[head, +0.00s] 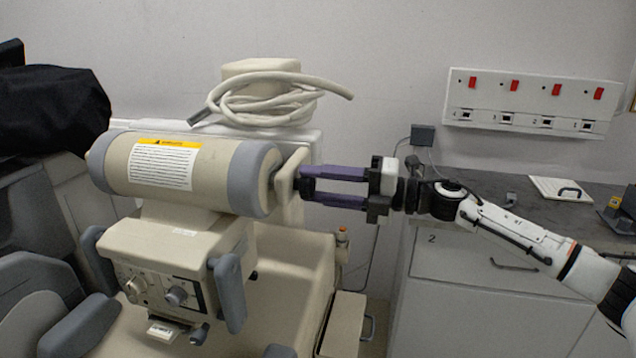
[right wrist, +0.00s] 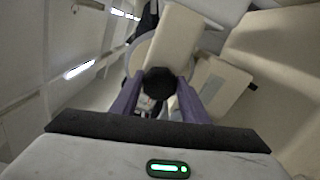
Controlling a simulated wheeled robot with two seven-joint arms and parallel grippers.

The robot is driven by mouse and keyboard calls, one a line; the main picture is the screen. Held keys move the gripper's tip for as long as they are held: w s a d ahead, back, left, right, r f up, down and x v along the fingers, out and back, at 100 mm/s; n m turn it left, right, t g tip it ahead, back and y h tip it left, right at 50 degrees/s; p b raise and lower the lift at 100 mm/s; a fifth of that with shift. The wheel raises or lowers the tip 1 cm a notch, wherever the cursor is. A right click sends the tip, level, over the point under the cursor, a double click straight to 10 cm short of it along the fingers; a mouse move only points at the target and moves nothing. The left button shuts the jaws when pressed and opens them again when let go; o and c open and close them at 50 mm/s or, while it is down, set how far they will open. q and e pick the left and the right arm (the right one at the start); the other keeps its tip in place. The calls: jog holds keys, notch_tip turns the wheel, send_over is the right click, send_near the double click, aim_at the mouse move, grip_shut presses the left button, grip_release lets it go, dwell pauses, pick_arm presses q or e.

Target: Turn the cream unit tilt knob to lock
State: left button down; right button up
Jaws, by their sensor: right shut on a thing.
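The cream unit (head: 215,178) has a thick cylinder with grey end bands and a yellow-topped label, above a control box. At its right end is a cream lever-like piece (head: 288,176). My right gripper (head: 303,186) reaches in from the right with its purple fingers at this end. In the right wrist view, the dark faceted tilt knob (right wrist: 159,83) sits between the fingertips, and the gripper is shut on it. My left gripper is not in view.
A coiled cream cable (head: 268,100) lies on top behind the cylinder. The control box (head: 170,262) has two front knobs and grey side handles. A grey-topped counter (head: 480,205) stands below my right arm, under a wall panel with red switches (head: 535,100). A black cover (head: 50,108) is at left.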

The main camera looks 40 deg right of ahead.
jog(key=o, duration=1.1)
jog(key=shift+s+d+f, duration=0.15)
jog(key=shift+s+d, duration=0.15)
jog(key=shift+b+v, duration=0.65)
jog(key=shift+v, duration=4.1)
